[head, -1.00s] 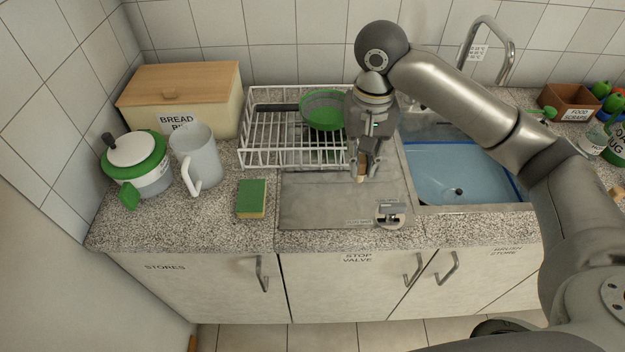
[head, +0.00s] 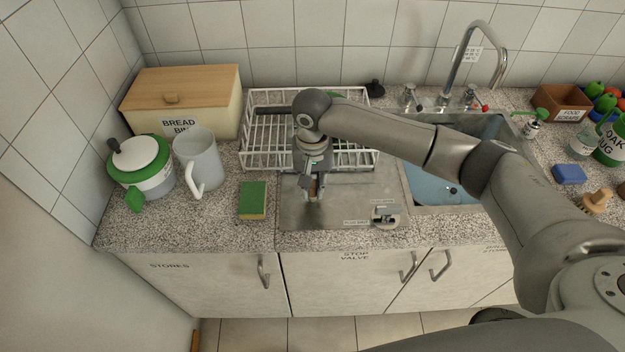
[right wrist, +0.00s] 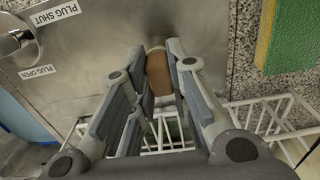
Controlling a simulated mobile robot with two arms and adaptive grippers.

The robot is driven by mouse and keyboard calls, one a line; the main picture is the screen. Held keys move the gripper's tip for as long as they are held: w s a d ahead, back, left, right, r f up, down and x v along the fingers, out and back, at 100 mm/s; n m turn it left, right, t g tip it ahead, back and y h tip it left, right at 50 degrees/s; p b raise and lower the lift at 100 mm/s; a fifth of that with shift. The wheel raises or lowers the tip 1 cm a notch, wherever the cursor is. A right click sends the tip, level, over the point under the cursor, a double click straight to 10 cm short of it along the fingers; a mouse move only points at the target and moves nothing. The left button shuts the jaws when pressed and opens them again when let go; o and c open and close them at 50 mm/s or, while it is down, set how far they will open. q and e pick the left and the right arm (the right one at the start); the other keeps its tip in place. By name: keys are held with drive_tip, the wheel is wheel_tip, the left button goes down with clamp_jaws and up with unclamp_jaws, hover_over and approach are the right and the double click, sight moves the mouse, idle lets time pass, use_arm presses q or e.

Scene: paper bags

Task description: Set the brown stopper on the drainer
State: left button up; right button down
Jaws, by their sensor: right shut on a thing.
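My right gripper (head: 314,194) is over the left part of the steel drainer (head: 345,205), pointing down in front of the white dish rack. In the right wrist view the brown stopper (right wrist: 158,72) is between the two fingers, which are shut on it. A dark shadow lies on the steel just beyond the stopper. I cannot tell whether the stopper touches the drainer or hangs just above it. In the head view the fingers hide most of it. My left gripper is not in view.
The white dish rack (head: 262,160) stands behind the drainer. A green and yellow sponge (head: 253,200) lies to the left. The valve knob (head: 386,215) sits at the drainer's front right. The sink (head: 425,185) is to the right. The drainer's middle is clear.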

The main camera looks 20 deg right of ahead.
drive_tip(key=c, duration=1.4)
unclamp_jaws()
drive_tip(key=shift+f, duration=0.1)
wheel_tip(320, 180, up, 12)
drive_tip(key=b, duration=0.2)
drive_tip(key=shift+b, duration=0.35)
